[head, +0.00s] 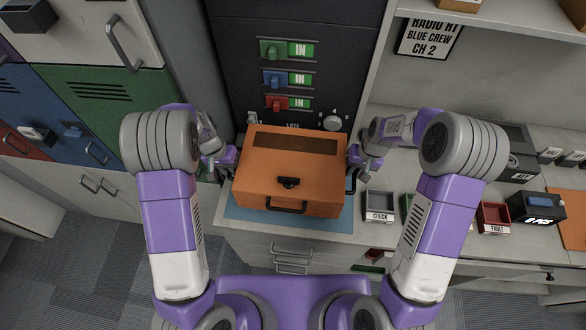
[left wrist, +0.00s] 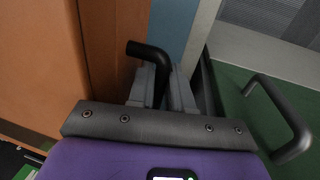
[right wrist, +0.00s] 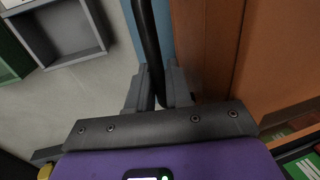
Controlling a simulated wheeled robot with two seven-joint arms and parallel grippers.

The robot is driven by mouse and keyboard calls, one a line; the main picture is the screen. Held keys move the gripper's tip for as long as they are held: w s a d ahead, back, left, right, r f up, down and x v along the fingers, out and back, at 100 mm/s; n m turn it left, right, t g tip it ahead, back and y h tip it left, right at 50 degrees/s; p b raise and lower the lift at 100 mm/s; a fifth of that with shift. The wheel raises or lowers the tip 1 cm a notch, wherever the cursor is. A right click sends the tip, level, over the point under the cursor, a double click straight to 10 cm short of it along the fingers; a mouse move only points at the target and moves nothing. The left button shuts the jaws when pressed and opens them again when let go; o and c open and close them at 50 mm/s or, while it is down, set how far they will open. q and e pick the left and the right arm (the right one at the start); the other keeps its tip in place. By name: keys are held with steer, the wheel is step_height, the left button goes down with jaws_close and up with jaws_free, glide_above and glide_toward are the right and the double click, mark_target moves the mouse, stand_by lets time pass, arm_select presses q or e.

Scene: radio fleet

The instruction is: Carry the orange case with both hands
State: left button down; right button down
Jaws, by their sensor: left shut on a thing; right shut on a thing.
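The orange case (head: 258,181) is closed, with a dark strip on its lid, a black latch and a black front handle. It appears over the blue mat (head: 330,222) on the counter; whether it touches the mat I cannot tell. My left gripper (head: 228,172) is at its left side, shut on a black side handle (left wrist: 150,52), with orange wall beside it in the left wrist view. My right gripper (head: 355,172) is at its right side, shut on the other black side handle (right wrist: 148,45). The case hides most of the mat.
A dark panel (head: 300,60) with several switches stands behind the case. Right of it are a grey CHECK tray (head: 379,206), a red FAULT tray (head: 494,217) and a dark radio-like device (head: 538,207). Lockers (head: 100,100) stand at the left. Drawers are below the counter.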

arm_select(q)
steer(key=shift+w+r, duration=0.1)
steer(key=shift+w, duration=0.15)
arm_select(e)
steer(key=shift+w+r, duration=0.1)
steer(key=shift+w, duration=0.1)
arm_select(q)
steer(key=shift+s+r, duration=0.15)
steer(key=shift+s, duration=0.25)
arm_select(e)
steer(key=shift+s+r, duration=0.15)
steer(key=shift+s, duration=0.2)
